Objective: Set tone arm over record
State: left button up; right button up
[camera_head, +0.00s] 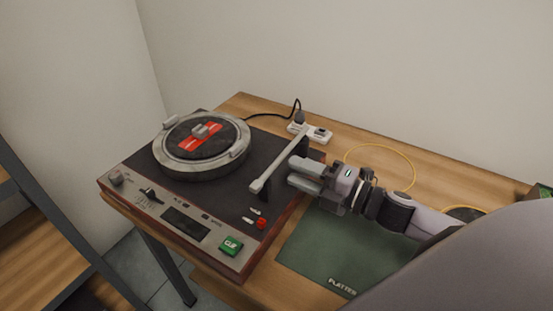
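The record player (220,208) sits on the wooden table, with a dark base and reddish-brown sides. A dark record with a red label (203,134) lies on its round platter (236,157) at the left. The pale tone arm (281,162) stands at the deck's right side, apart from the record. My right gripper (294,173) comes in from the right, its fingers close beside the tone arm's right side. Whether they touch the tone arm, and how far apart the fingertips are, is hard to tell. My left gripper is out of view.
A dark green mat marked PLATTER (335,250) lies right of the deck, below my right arm. A white power strip (315,132) with a black plug and a yellow cable (385,147) lie behind. A wall backs the wooden table (450,179). A shelf (62,225) stands at the left.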

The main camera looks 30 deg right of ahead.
aim_at(279, 165)
jog(key=shift+p+x, duration=0.45)
jog(key=shift+x, duration=2.55)
grip_shut()
